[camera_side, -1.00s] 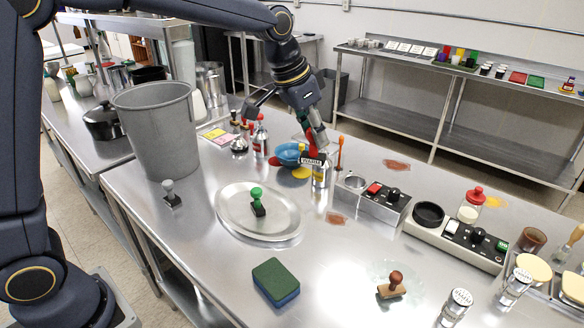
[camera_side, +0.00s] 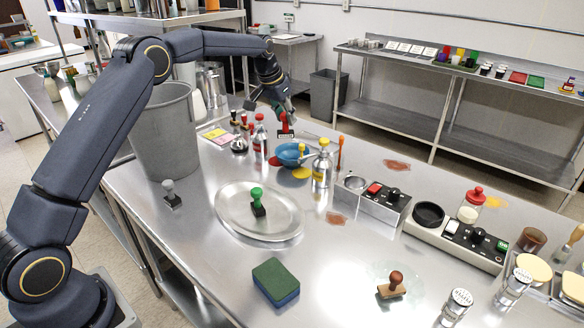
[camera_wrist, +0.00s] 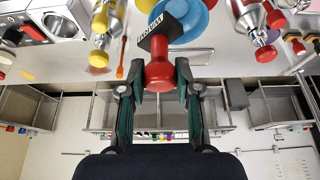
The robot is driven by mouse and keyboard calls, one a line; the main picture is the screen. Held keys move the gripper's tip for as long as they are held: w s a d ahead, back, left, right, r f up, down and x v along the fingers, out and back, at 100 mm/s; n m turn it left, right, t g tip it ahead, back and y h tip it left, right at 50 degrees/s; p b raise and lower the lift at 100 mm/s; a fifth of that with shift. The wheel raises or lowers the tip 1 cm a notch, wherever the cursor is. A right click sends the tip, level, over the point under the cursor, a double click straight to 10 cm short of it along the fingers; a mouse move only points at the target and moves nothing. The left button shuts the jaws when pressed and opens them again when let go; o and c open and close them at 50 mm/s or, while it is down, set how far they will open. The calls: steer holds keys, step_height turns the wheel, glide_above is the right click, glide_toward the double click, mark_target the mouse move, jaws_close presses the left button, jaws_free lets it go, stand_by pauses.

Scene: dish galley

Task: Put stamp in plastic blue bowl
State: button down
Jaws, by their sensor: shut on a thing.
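My gripper (camera_side: 285,112) is shut on a red-handled stamp (camera_wrist: 159,68), seen in the wrist view with its dark block and white label pointing away from the fingers. The stamp also shows in the side view (camera_side: 285,128), held above the table's back part. The plastic blue bowl (camera_side: 287,155) stands on the table below and slightly right of the stamp in the side view, partly behind a yellow-topped steel bottle. In the wrist view the bowl (camera_wrist: 191,22) lies beyond the stamp, which partly covers it. The stamp appears clear of the bowl.
A yellow-topped bottle (camera_side: 322,168) and a red-topped bottle (camera_side: 260,138) flank the bowl. An orange tool (camera_side: 340,152) stands right. A green stamp (camera_side: 257,200) is on a steel plate (camera_side: 232,222); a tall grey bin (camera_side: 160,135) is left.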

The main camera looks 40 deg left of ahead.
steer(key=x, duration=0.9)
steer(key=shift+w+a, duration=0.3)
steer(key=shift+w, duration=0.1)
steer(key=shift+f, duration=0.2)
steer(key=shift+f, duration=0.5)
steer(key=c, duration=0.8)
jaws_free()
